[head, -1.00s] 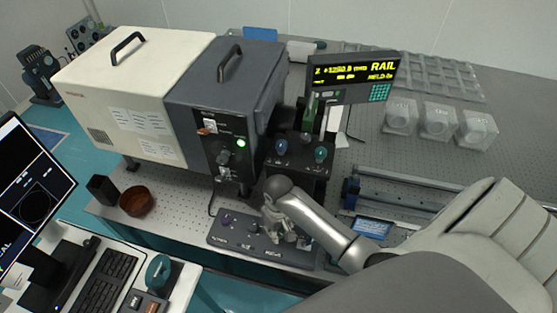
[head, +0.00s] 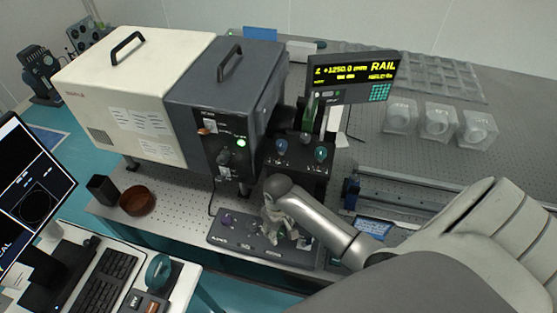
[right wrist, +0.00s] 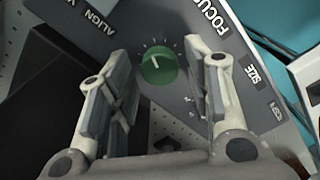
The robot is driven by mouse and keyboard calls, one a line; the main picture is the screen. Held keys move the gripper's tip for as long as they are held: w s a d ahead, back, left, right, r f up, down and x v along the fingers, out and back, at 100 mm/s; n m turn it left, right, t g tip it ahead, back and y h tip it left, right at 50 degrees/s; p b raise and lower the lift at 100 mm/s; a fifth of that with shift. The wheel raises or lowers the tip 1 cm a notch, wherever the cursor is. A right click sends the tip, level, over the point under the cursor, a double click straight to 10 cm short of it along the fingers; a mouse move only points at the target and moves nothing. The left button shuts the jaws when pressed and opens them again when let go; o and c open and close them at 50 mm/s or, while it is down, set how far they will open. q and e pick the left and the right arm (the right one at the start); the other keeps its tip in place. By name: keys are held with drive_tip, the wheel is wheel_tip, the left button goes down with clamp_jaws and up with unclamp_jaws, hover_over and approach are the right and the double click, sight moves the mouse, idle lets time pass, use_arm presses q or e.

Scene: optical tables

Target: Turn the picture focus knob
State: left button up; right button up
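The control panel (head: 222,240) is a dark slanted box at the front edge of the optical table. In the right wrist view, a round green knob (right wrist: 158,66) with a white pointer line and tick marks sits on this panel, by the printed word FOCUS. My right gripper (right wrist: 152,55) is open, with one finger on each side of the green knob and visible gaps between. Whether the fingertips reach down to knob height is unclear. In the head view, my right gripper (head: 278,232) is over the panel's right half and hides the knob there. My left gripper is out of view.
A purple knob (head: 228,218) is on the panel's left part. A grey instrument housing (head: 225,85) stands behind, beside a rail display (head: 352,75). A keyboard (head: 103,278) and a brown bowl (head: 137,201) are at left. Clear boxes (head: 438,122) stand at right.

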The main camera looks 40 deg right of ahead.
idle(0.3)
wheel_tip(320, 180, up, 12)
idle(0.5)
idle(0.4)
